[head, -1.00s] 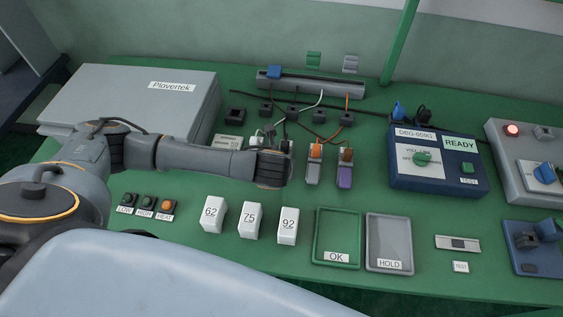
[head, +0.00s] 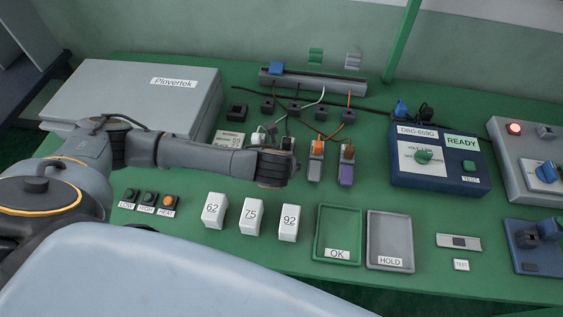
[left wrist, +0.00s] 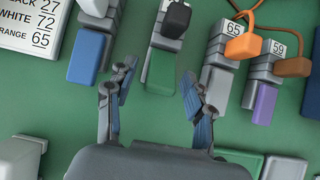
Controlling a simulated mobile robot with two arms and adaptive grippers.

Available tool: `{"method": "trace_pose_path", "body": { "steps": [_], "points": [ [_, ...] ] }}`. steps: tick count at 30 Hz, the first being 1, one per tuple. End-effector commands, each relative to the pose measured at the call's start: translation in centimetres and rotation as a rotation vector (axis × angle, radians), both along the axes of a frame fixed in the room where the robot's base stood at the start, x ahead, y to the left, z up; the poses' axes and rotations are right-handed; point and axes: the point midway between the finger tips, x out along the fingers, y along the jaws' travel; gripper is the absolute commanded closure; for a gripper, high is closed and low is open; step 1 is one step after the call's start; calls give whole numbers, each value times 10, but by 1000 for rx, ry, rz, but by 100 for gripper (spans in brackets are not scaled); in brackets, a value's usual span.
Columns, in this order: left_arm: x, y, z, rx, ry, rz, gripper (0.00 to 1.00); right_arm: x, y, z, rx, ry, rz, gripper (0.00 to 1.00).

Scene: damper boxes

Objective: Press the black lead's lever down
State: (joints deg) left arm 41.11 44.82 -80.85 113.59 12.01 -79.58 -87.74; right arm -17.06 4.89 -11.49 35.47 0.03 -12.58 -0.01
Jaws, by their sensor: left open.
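The black lead (left wrist: 176,18) ends in a dark plug at a grey connector (left wrist: 165,42) whose green lever (left wrist: 158,68) points toward my left gripper (left wrist: 158,71) in the left wrist view. The gripper is open, one finger on each side of the green lever, with nothing held. I cannot tell its height above the lever. In the head view the black lead's plug (head: 287,143) shows just behind the end of my left arm (head: 273,168), which hides the lever there. My right gripper is not in view.
To the left is the white lead's connector with a blue lever (left wrist: 92,56). To the right are orange-lead and brown-lead connectors with grey (left wrist: 217,87) and purple (left wrist: 264,103) levers. Number blocks (head: 252,216) and the OK tray (head: 316,238) stand nearer the front.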

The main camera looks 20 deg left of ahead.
Motion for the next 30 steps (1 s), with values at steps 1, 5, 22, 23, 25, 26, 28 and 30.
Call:
{"method": "trace_pose_path", "body": {
  "steps": [1,5,22,23,25,26,28,30],
  "points": [
    [-3,-1,5,-2,-1,-2,47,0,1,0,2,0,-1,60],
    [-15,-5,23,-3,-2,-4,47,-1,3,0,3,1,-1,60],
    [-64,-19,94,-2,-2,0,47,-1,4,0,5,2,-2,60],
    [-64,-19,95,-2,-2,0,47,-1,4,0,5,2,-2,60],
    [-65,-19,95,-1,-1,0,47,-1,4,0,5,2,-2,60],
    [-65,-19,95,-1,-1,0,47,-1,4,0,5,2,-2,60],
    [-65,-19,95,-1,-1,0,47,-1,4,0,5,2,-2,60],
    [-65,-19,95,-1,-1,0,47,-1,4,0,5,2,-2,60]
  ]
}}
